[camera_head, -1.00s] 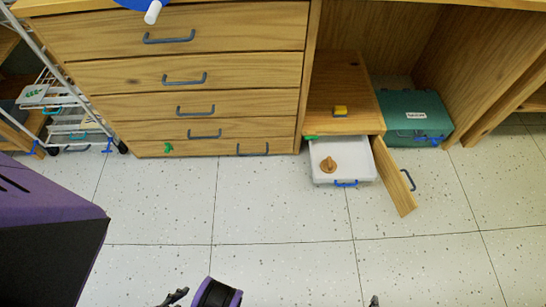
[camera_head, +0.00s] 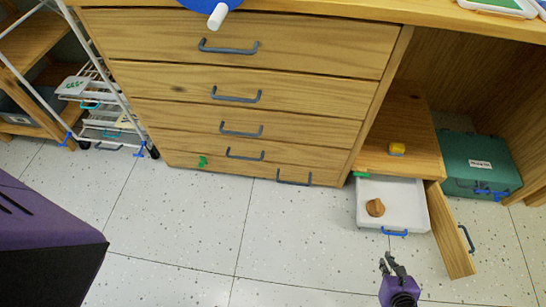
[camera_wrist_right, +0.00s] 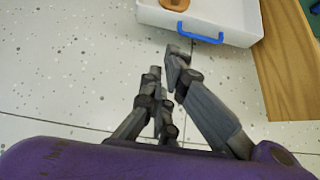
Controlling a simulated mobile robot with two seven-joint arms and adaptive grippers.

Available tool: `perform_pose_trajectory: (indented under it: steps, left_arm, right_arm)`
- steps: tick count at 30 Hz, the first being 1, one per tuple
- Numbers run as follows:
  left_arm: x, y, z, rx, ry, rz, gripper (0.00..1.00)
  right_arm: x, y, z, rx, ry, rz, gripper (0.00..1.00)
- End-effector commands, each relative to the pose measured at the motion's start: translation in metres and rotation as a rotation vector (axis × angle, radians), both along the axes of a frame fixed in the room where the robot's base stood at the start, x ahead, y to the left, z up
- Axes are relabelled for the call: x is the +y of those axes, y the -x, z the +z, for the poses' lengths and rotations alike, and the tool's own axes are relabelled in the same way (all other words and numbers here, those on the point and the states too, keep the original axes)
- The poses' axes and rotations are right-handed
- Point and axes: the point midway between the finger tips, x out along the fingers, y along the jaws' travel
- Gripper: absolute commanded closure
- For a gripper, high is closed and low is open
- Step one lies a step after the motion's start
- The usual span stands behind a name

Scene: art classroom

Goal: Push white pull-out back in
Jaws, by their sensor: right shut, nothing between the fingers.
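The white pull-out (camera_head: 400,218) sticks out of the low wooden cabinet, with a brown wooden object (camera_head: 375,207) inside it and a blue handle (camera_head: 394,232) on its front. In the right wrist view the white pull-out (camera_wrist_right: 232,37) shows at the top, with its blue handle (camera_wrist_right: 200,35) facing me. My right gripper (camera_head: 390,260) is shut and empty, a little in front of the handle and apart from it. It also shows in the right wrist view (camera_wrist_right: 168,72). My left gripper is not in view.
The open wooden door (camera_head: 452,235) stands just right of the pull-out. A green case (camera_head: 478,165) lies beyond it. A yellow block (camera_head: 397,148) sits on the cabinet top. Wooden drawers (camera_head: 235,98) stand to the left. The speckled floor in front is clear.

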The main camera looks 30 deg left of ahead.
Motion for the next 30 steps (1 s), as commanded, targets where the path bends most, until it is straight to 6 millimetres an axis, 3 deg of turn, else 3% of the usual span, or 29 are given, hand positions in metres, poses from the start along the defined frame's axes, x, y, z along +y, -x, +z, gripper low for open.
perform_pose_trajectory:
  steps: [15, 21, 30]
  left_arm:
    - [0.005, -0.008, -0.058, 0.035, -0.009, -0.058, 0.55]
    - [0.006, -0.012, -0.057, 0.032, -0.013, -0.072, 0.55]
    - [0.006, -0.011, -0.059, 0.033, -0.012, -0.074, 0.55]
  right_arm:
    - [0.026, -0.068, -0.073, 0.001, 0.004, 0.006, 1.00]
    - [0.035, -0.095, -0.066, -0.002, 0.004, 0.005, 1.00]
    - [0.038, -0.103, -0.065, -0.001, 0.004, 0.004, 1.00]
